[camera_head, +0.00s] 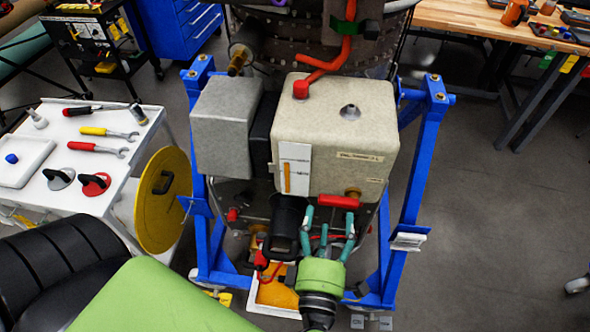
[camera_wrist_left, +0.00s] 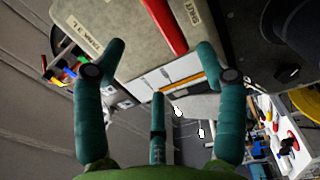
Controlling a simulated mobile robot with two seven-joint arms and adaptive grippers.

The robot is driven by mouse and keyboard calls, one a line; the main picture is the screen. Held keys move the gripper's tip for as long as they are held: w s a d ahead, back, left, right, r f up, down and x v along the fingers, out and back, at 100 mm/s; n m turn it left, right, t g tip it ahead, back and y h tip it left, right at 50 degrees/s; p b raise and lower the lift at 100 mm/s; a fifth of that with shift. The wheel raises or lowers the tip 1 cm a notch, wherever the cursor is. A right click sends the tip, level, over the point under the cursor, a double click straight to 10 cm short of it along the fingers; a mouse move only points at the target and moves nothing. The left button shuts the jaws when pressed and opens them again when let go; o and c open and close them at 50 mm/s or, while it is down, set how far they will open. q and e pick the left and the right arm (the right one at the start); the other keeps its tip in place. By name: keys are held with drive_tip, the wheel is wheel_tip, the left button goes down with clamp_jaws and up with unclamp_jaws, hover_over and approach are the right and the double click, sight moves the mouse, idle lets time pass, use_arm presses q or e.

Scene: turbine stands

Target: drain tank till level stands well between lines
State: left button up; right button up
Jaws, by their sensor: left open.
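The beige tank (camera_head: 335,130) hangs on the blue stand. Its white level gauge (camera_head: 295,155) has an orange column in the lower part; its lines are too small to read against the level. A red valve handle (camera_head: 338,201) lies across the tank's lower front, below a brass fitting (camera_head: 352,191). My left gripper (camera_head: 326,230) is open and empty just below the handle. In the left wrist view, its teal fingers (camera_wrist_left: 158,80) spread apart before the tank (camera_wrist_left: 140,35), with the red handle (camera_wrist_left: 166,27) beyond them. My right gripper is not in view.
A white-rimmed tray (camera_head: 258,307) with orange inside sits beneath the stand. Blue stand legs (camera_head: 418,180) flank the tank. A black cylinder (camera_head: 289,225) is close left of my gripper. A white tool cart (camera_head: 90,190) and yellow disc (camera_head: 160,215) are at left.

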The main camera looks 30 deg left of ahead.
use_arm(q)
drive_tip(key=shift+n, duration=0.3)
drive_tip(key=v, duration=0.4)
drive_tip(key=shift+s+d, duration=0.2)
drive_tip(key=shift+d, duration=0.3)
